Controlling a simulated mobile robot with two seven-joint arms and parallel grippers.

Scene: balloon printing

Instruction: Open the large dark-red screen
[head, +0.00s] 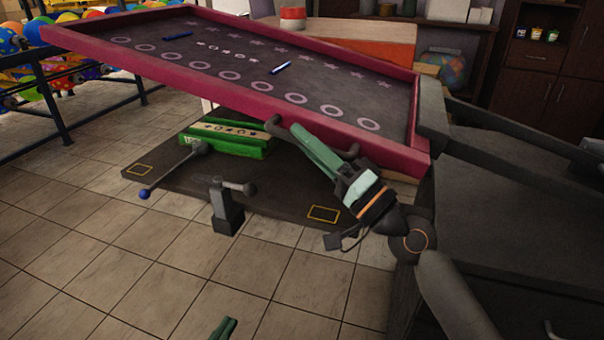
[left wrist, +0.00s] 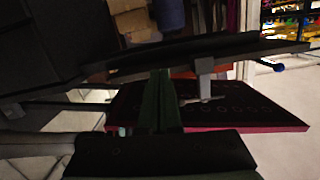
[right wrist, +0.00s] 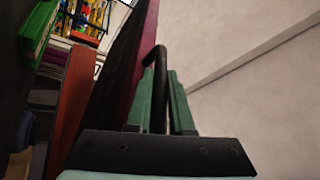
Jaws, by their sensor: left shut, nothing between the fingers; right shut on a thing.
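The large dark-red screen (head: 190,75) is a framed dark panel with rows of pale rings and stars. In the head view it is raised and tilted above a dark base plate (head: 270,195). My right gripper (head: 306,140) is shut on the dark bar handle (right wrist: 158,85) on the screen's front edge; the right wrist view shows the bar between its fingers. My left gripper (head: 224,330) is shut and empty, low at the bottom edge of the head view, well apart from the screen. The screen also shows in the left wrist view (left wrist: 245,108).
A green block (head: 230,143) with a patterned top stands on the base plate under the screen. A blue rack of balloons (head: 60,80) is at the left. The tiled floor in front is clear.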

